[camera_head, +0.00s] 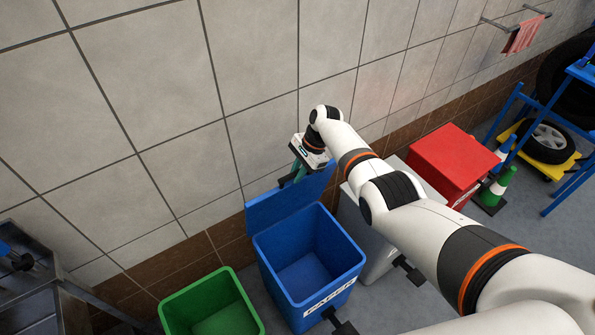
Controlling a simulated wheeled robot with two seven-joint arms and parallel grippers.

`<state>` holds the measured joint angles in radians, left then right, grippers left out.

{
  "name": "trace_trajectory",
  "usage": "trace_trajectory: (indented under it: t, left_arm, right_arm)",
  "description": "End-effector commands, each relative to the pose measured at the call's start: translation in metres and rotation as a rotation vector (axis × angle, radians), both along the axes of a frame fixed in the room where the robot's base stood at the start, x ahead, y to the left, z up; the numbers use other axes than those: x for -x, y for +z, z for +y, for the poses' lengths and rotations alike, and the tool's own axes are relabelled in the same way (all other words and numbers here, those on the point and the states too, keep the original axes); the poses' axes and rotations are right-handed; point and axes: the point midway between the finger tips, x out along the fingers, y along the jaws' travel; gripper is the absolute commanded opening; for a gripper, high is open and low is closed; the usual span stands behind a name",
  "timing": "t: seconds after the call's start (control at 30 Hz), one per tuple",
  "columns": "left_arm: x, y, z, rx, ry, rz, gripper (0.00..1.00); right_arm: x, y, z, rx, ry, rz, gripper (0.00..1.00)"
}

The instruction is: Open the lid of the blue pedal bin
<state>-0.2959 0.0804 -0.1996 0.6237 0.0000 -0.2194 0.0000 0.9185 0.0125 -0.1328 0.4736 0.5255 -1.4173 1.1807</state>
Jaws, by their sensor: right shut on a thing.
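The blue pedal bin (310,290) stands on the floor near the tiled wall, with its mouth open and its inside empty. Its blue lid (292,203) is swung up and back, leaning toward the wall. My right gripper (290,181) is at the lid's upper edge and is shut on the lid. My right arm reaches in from the lower right and passes over the bins to the right. A black pedal (343,327) sticks out at the front of the blue bin. My left gripper is not in view.
An open green bin (212,306) stands to the left. A grey bin (365,237), partly behind my arm, and a red bin (449,158) stand to the right. A metal table (40,275) is at lower left.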

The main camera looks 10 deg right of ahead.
Motion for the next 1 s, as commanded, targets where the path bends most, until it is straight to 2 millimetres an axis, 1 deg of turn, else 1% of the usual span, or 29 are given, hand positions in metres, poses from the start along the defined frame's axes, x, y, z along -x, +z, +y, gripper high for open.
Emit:
trace_trajectory:
  t: [0.03,0.13,0.4,0.43,0.53,0.83,0.93,1.0]
  left_arm:
    - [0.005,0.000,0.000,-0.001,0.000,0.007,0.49]
    - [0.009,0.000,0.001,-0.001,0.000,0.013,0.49]
    - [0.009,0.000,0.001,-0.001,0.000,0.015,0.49]
    - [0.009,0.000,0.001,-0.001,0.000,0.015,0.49]
    - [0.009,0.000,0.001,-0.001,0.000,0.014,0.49]
    - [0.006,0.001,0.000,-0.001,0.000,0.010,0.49]
    - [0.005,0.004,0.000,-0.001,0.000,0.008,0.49]
    - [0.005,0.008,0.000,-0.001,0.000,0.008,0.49]
  right_arm:
    - [0.001,-0.001,0.002,-0.003,0.001,0.001,0.00]
    - [0.000,-0.001,0.002,-0.003,0.001,0.000,0.00]
    - [0.000,0.000,0.002,-0.004,0.002,0.000,0.00]
    - [0.000,0.000,0.002,-0.004,0.002,0.000,0.21]
    - [0.000,0.000,0.001,-0.004,0.001,0.000,0.37]
    - [0.000,0.002,0.000,-0.003,0.000,-0.001,0.38]
    - [-0.001,0.010,-0.003,-0.003,0.000,-0.005,0.38]
    - [-0.002,0.019,-0.007,-0.003,0.000,-0.005,0.38]
